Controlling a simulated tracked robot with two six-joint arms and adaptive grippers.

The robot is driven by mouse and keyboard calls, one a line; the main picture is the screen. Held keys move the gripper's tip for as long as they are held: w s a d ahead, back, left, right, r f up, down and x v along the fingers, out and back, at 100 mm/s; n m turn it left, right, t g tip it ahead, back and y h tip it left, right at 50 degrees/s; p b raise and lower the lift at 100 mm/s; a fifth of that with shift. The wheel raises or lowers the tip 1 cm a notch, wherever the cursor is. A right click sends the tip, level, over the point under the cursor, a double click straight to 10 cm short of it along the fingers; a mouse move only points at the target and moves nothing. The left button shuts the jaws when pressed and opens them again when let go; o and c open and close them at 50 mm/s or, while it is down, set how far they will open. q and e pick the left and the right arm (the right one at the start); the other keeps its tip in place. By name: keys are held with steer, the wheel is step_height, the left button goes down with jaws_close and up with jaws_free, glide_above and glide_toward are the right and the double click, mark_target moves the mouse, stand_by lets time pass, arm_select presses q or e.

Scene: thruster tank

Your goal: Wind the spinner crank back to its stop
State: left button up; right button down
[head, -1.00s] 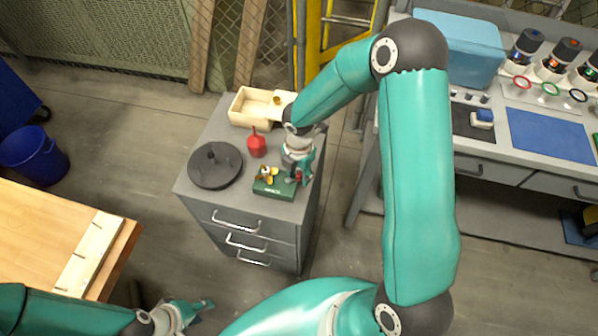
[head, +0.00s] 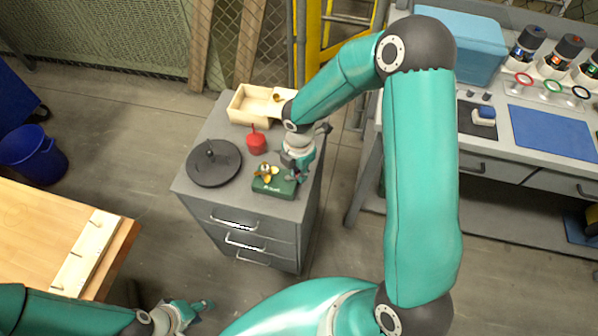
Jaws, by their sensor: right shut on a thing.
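The spinner is a small green box (head: 274,188) with a brass propeller (head: 266,171) on it, on top of the grey drawer cabinet. My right gripper (head: 299,176) points down at the box's right end. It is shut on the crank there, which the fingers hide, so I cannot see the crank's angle. My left gripper (head: 200,312) is at the bottom edge, low beside the cabinet, away from the spinner. Its fingers look apart and empty.
A wooden table (head: 40,225) stands left. A workbench (head: 490,150) with a blue mat (head: 550,134) stands right.

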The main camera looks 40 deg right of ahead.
mark_target(285, 189)
steer(key=m+b, duration=0.3)
steer(key=a+m+b, duration=0.1)
steer(key=m, duration=0.1)
steer(key=shift+s+f+b, duration=0.2)
steer(key=shift+s+b, duration=0.15)
steer(key=shift+b, duration=0.05)
steer(key=m+b, duration=0.1)
steer(key=m, duration=0.1)
steer(key=a+m+b, duration=0.1)
steer(key=b, duration=0.1)
steer(key=m+b, duration=0.1)
steer(key=m, duration=0.1)
steer(key=shift+s+a+m, duration=0.2)
steer(key=shift+a+m, duration=0.05)
steer(key=shift+m, duration=0.05)
steer(key=m+b, duration=0.2)
steer(key=a+m+b, duration=0.1)
steer(key=m, duration=0.2)
steer(key=shift+w+a+r+b, duration=0.1)
steer(key=shift+w+a+b, duration=0.1)
steer(key=shift+b, duration=0.15)
steer(key=m, duration=0.1)
steer(key=m+b, duration=0.1)
steer(key=m, duration=0.1)
steer(key=a+m+b, duration=0.1)
steer(key=m, duration=0.1)
steer(key=shift+w+r, duration=0.15)
steer(key=shift+w, duration=0.2)
steer(key=c, duration=1.1)
jaws_free()
